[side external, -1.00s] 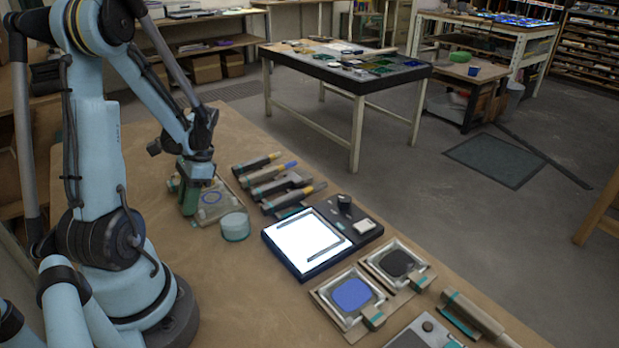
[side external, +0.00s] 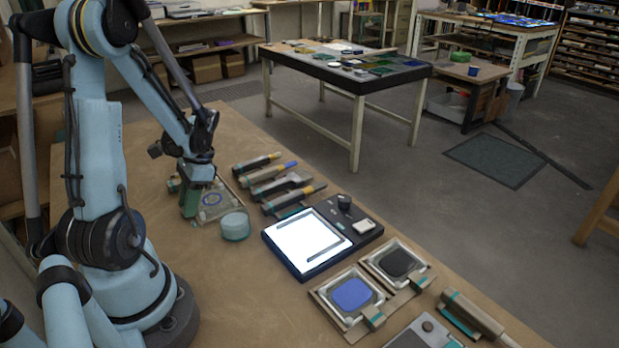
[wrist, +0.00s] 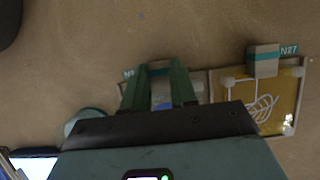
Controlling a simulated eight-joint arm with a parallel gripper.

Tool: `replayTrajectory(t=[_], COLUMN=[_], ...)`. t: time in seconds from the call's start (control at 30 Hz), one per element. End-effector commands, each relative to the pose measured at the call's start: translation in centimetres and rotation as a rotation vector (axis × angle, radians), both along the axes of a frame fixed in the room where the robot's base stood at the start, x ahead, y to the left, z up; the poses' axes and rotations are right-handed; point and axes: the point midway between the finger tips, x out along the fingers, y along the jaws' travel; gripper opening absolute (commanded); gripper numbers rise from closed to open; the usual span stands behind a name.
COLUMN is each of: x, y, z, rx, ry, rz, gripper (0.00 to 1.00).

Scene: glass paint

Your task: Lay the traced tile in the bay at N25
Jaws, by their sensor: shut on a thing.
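My gripper (side external: 190,208) is low over the work table, with its two green fingers (wrist: 160,90) closed in on a block. The block belongs, as far as I can tell, to a pale tile with a blue ring traced on it (side external: 212,199), just beside the fingers. In the wrist view only a small bluish-grey part of the tile (wrist: 163,96) shows between the fingers; my gripper body hides the rest. A teal label beginning "N2" (wrist: 128,73) is partly covered by a finger. I cannot tell whether the tile is resting or just lifted.
An amber tile with a white leaf drawing (wrist: 260,98) lies at bay N27, right in the wrist view. A round teal-rimmed pot (side external: 235,226) stands close by. Several tools (side external: 275,180), a lit panel (side external: 305,243) and trays with a blue tile (side external: 351,293) and a dark tile lie further right.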

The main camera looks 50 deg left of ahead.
Motion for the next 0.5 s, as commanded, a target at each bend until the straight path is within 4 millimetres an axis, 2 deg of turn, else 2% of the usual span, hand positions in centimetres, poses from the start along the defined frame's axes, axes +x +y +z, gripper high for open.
replayTrajectory(t=[0.03, 0.2, 0.23, 0.5], x=[0.01, 0.0, 0.0, 0.16], y=[0.01, 0.0, 0.0, 0.01], z=[-0.04, -0.02, -0.02, 0.33], rx=[0.0, 0.0, 0.0, 0.0], ry=[0.0, 0.0, 0.0, 0.0], rz=[0.0, 0.0, 0.0, -0.001], gripper=[0.28, 0.54, 0.57, 0.57])
